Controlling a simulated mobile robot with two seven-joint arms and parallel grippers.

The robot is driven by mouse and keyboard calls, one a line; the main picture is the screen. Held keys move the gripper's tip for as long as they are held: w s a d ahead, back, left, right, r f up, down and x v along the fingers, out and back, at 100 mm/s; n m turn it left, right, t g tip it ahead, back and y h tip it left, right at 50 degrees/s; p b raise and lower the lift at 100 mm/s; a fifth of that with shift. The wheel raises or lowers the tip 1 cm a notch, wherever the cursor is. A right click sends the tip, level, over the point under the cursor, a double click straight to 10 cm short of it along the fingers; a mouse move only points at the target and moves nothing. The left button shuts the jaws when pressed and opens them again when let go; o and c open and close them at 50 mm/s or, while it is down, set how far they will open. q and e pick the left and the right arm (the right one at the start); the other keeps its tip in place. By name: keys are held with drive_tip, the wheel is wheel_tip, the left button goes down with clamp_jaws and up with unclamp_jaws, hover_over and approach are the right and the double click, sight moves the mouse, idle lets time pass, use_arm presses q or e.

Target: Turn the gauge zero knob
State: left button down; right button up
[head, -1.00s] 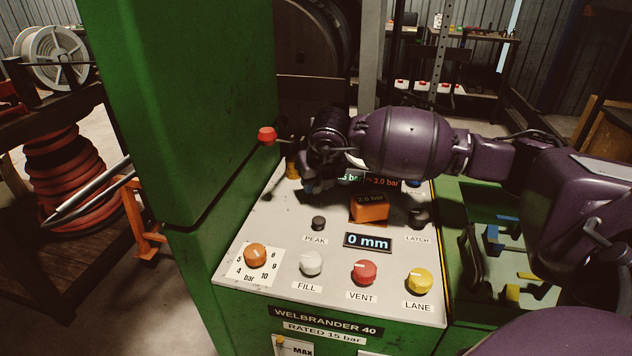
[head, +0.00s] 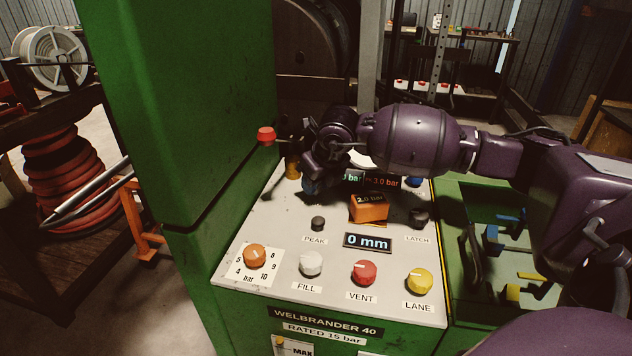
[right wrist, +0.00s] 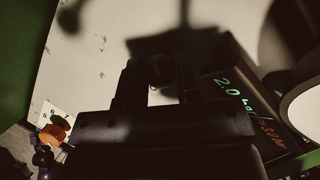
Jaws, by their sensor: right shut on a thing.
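My right gripper (head: 312,186) reaches over the upper left of the grey control panel (head: 288,222), its fingers pointing down. In the right wrist view its two dark fingers (right wrist: 160,82) are shut on a small dark thing (right wrist: 160,70), seemingly the gauge zero knob; no label for it is readable. Deep shadow hides its shape and any pointer mark. A white round dial (right wrist: 303,112) shows beside it at the right edge of that view. A display with green digits (right wrist: 232,100) reads about 2.0 bar. My left gripper is not in view.
An orange knob (head: 256,256), white FILL knob (head: 311,263), red VENT knob (head: 363,272) and yellow LANE knob (head: 419,281) line the panel's front. A red-tipped lever (head: 267,136) stands left of my gripper. The tall green cabinet wall (head: 180,110) bounds the left.

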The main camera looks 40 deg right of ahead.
drive_tip(key=o, duration=0.9)
